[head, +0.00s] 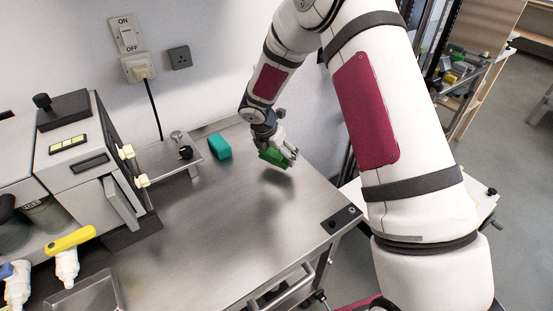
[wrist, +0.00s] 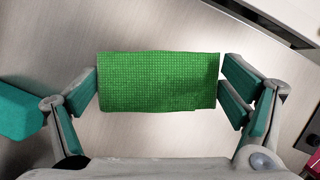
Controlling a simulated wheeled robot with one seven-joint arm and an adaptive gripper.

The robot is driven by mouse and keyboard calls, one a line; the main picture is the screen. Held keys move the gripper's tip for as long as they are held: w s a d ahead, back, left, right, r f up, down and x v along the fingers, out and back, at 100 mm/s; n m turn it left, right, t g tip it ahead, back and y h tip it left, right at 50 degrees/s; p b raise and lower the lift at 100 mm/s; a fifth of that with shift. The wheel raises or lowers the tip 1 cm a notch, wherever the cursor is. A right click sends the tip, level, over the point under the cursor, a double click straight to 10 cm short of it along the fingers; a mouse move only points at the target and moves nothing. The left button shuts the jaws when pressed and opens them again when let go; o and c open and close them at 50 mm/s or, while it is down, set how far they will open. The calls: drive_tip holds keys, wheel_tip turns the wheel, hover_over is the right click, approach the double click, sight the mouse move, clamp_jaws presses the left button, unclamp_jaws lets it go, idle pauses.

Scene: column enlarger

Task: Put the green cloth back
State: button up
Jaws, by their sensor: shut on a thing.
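The green cloth (head: 272,157) is a folded, bright green piece with a woven grid texture. It also shows in the wrist view (wrist: 158,82), spanning the space between the two fingers. My gripper (head: 283,154) is shut on the cloth, with a finger at each short end. In the head view it holds the cloth above the steel worktop, with a shadow below and in front. The underside of the cloth is hidden.
A teal block (head: 219,146) lies on the steel worktop (head: 215,225) left of my gripper. A small metal shelf (head: 165,158) with knobs stands farther left, beside a grey machine (head: 78,150). The worktop's middle is clear.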

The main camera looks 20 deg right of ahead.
sight(276, 159)
drive_tip(key=shift+w+f+p, duration=0.15)
drive_tip(key=shift+f+p, duration=0.1)
drive_tip(key=shift+f, duration=0.65)
drive_tip(key=shift+w+f+p, duration=0.15)
drive_tip(key=shift+f+p, duration=0.1)
drive_tip(key=shift+f, duration=0.65)
drive_tip(key=shift+f, duration=0.2)
drive_tip(key=o, duration=0.7)
drive_tip(key=shift+o, duration=0.2)
drive_tip(key=shift+r, duration=0.1)
